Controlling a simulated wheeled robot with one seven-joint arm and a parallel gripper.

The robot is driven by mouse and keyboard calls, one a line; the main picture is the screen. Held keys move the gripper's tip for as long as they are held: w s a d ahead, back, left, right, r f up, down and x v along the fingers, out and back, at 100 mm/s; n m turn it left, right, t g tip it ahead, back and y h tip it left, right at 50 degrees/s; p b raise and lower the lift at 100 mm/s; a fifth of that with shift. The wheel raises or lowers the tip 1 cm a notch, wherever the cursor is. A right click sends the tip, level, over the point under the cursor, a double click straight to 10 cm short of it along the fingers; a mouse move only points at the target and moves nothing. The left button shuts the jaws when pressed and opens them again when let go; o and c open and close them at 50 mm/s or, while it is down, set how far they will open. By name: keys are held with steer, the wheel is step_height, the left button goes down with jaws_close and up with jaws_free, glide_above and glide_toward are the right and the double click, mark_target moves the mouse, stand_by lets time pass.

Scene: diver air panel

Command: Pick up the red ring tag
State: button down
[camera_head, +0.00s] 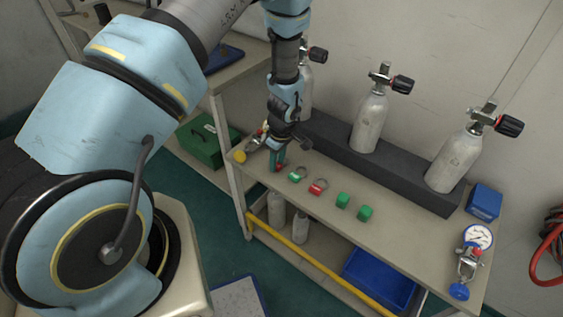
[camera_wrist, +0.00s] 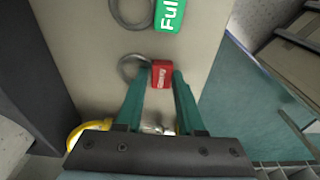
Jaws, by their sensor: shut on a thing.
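A red ring tag (camera_wrist: 162,75) with a grey wire ring is between the tips of my gripper (camera_wrist: 160,82) in the wrist view. The two teal fingers are shut on its red block, and the ring sticks out to the left. In the head view my gripper (camera_head: 277,160) points down at the left end of the bench top, and only a sliver of red shows beside its fingers. I cannot tell whether the tag still touches the bench. A second red ring tag (camera_head: 318,187) lies on the bench farther right.
A green ring tag (camera_head: 296,175) lies close by; it reads "Full" in the wrist view (camera_wrist: 170,14). Two green blocks (camera_head: 342,200) sit farther right. A yellow-knobbed valve (camera_head: 239,157) is just left of my gripper. Grey cylinders (camera_head: 370,122) stand in a dark rack (camera_head: 335,140) behind.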

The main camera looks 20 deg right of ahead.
step_height(320, 180, up, 10)
steer(key=b, duration=0.2)
stand_by(0.6)
